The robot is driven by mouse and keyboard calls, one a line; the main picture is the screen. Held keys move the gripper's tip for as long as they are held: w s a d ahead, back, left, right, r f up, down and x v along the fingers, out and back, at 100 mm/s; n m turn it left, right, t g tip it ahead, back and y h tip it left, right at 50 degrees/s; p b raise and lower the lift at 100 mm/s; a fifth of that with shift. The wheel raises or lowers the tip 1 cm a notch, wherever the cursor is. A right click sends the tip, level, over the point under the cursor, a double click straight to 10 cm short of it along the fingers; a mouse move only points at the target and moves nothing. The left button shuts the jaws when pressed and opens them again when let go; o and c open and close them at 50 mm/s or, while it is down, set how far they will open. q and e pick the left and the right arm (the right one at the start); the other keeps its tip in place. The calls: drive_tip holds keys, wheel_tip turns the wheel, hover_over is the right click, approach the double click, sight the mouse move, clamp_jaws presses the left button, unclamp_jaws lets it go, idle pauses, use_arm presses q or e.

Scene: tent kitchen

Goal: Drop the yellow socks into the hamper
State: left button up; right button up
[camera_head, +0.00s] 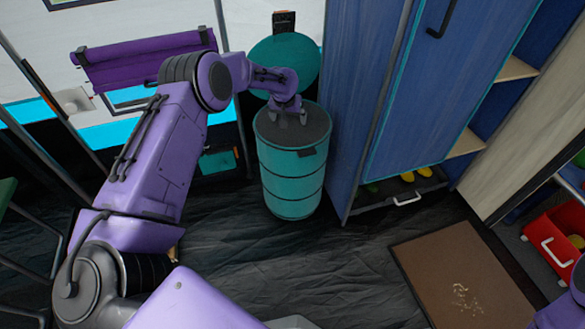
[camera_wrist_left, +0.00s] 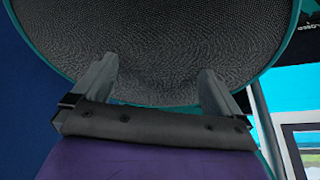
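The hamper (camera_head: 291,180) is a teal ribbed cylinder standing on the dark floor. Its round teal lid (camera_head: 305,55) stands raised behind it. My left gripper (camera_head: 291,118) points down at the hamper's dark round top. In the left wrist view, the gripper (camera_wrist_left: 157,75) has its two grey fingers wide apart with nothing between them. Dark mesh inside the hamper's teal rim (camera_wrist_left: 40,52) fills the view beyond the fingers. I see no yellow socks in the gripper or on the mesh. My right gripper is out of view.
A tall blue cabinet (camera_head: 365,95) stands right of the hamper. Small yellow items (camera_head: 408,176), too small to identify, lie in its low opening. A brown mat (camera_head: 463,275) lies on the floor; a red bin (camera_head: 552,250) stands far right. The floor before the hamper is clear.

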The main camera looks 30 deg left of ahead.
use_arm(q)
drive_tip(key=p+v, duration=0.3)
drive_tip(key=v, duration=0.7)
drive_tip(key=shift+r, duration=0.2)
